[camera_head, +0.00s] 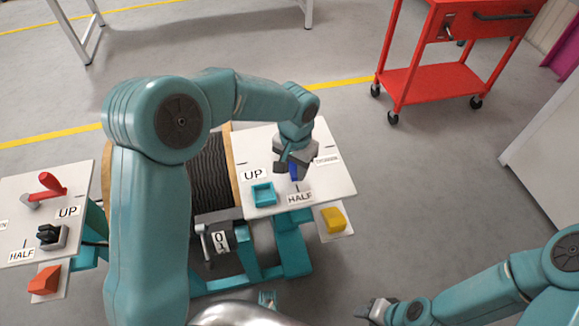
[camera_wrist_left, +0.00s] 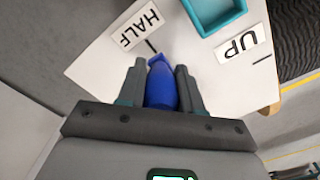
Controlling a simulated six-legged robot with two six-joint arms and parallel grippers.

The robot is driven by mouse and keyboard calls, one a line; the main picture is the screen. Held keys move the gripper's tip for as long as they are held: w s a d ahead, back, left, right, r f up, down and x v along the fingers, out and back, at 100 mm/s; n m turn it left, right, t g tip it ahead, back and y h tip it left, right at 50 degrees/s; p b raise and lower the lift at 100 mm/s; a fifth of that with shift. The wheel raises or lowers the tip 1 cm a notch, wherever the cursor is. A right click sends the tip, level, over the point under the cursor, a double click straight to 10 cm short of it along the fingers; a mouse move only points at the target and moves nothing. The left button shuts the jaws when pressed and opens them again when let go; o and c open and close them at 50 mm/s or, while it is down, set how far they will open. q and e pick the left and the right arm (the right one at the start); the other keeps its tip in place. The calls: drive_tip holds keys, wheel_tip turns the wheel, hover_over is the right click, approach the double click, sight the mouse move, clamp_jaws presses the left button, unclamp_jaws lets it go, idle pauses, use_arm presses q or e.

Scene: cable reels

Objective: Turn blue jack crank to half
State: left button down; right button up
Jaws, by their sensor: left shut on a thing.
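The blue jack crank (camera_head: 294,171) is on the white panel (camera_head: 335,180) at the right side of the cable reel. My left gripper (camera_head: 291,166) reaches down over it and is shut on its blue handle (camera_wrist_left: 161,85), which shows between the fingers in the left wrist view. The handle points toward the HALF label (camera_head: 299,198) and its tick mark; the label also shows in the left wrist view (camera_wrist_left: 139,24). The UP label (camera_head: 255,175) is to the left and a third label (camera_head: 326,160) to the right. The crank's pivot is hidden by my gripper. My right gripper (camera_head: 372,309) is low at the bottom, its fingers too small to judge.
A teal square tray (camera_head: 263,194) sits on the panel near the crank. A yellow block (camera_head: 334,220) is below it. A second panel with a red crank (camera_head: 48,186) is at the left. A red cart (camera_head: 435,83) stands at the back right.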

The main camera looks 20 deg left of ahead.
use_arm(q)
drive_tip(key=shift+d+f, duration=0.1)
drive_tip(key=shift+d, duration=0.1)
idle(0.3)
drive_tip(key=c, duration=0.8)
unclamp_jaws()
drive_tip(key=shift+o, duration=0.2)
drive_tip(key=shift+r, duration=0.35)
wheel_tip(320, 180, up, 16)
drive_tip(key=p, duration=0.3)
drive_tip(key=shift+p, duration=0.4)
drive_tip(key=shift+f, duration=0.2)
